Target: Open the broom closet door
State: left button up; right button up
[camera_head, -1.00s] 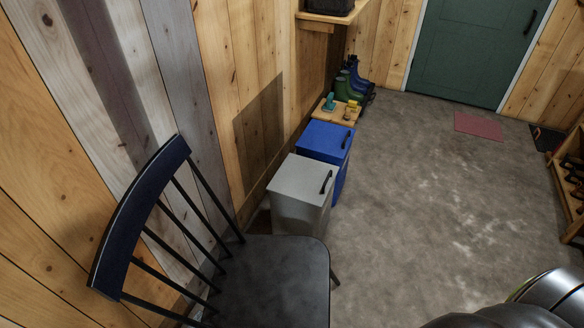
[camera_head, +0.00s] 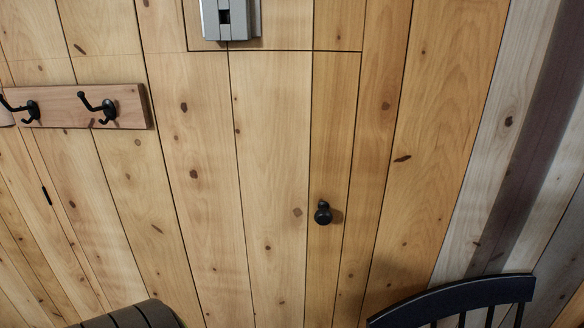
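A small round black knob (camera_head: 322,212) sticks out from the pine plank wall, right of the middle of the head view. Around it, thin dark seams mark a flush plank panel (camera_head: 270,150), which looks like the closet door. A horizontal seam runs above the knob, and a seam runs down just right of it. The panel looks flat with the wall, with no visible gap. Its lower part runs out of the picture. Neither of my grippers is in view, and nothing touches the knob.
A black chair's curved backrest (camera_head: 455,298) stands at the bottom right, below and right of the knob. A wooden rail (camera_head: 135,108) with black hooks is at left. A grey box (camera_head: 225,20) is mounted above the panel. Whitewashed planks (camera_head: 505,130) are at right.

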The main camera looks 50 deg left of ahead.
aim_at(213, 187)
jog(key=k+j+u, duration=0.1)
jog(key=k, duration=0.2)
jog(key=k+j+u, duration=0.15)
jog(key=k+u, duration=0.1)
jog(key=u, duration=1.6)
jog(key=i+j, duration=0.1)
